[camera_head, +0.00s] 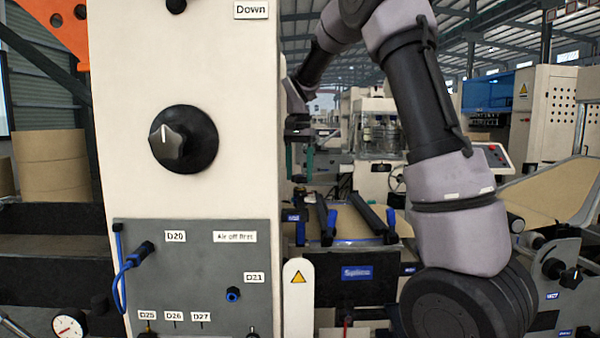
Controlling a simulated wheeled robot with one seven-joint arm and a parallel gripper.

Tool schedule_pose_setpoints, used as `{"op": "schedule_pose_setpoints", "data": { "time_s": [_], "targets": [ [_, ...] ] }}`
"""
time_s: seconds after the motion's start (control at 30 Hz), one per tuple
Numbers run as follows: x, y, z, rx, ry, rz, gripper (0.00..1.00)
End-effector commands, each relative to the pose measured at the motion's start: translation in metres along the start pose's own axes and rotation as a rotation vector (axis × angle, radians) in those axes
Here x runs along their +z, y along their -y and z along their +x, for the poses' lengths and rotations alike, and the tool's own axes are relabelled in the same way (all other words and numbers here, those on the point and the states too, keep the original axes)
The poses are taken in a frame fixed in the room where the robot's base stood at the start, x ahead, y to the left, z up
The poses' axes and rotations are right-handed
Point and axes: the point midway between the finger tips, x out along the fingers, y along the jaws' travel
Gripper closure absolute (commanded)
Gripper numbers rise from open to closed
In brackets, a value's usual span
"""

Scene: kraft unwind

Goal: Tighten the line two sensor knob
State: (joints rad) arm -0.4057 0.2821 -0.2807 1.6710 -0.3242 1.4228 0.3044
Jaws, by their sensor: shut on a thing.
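My arm rises at the right and bends over to the left, down to my gripper (300,158), which is small and dark beside the right edge of the pale cabinet (240,90). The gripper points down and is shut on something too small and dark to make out. A large black knob with a white pointer mark (170,141) is on the cabinet's front, well left of the gripper. A black star-shaped knob (570,278) is on the machine at the far right. No label naming a line two sensor knob is readable.
A grey panel (200,285) with a blue hose (122,270) and sockets is low on the cabinet. A pressure gauge (69,325) is at lower left. Brown paper rolls (52,165) stand behind. A machine bed with black bars and a blue label (361,273) lies below the gripper.

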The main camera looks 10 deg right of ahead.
Motion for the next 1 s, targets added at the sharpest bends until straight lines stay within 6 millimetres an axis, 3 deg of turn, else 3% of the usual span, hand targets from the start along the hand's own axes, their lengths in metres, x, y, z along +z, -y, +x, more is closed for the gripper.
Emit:
{"op": "schedule_pose_setpoints", "data": {
  "time_s": [0.6,1.0],
  "targets": [
    [-0.0019,0.0058,-0.0038,-0.009,-0.004,0.564,0.94],
    [-0.0031,0.0071,-0.004,-0.01,-0.003,0.787,0.94]
  ]
}}
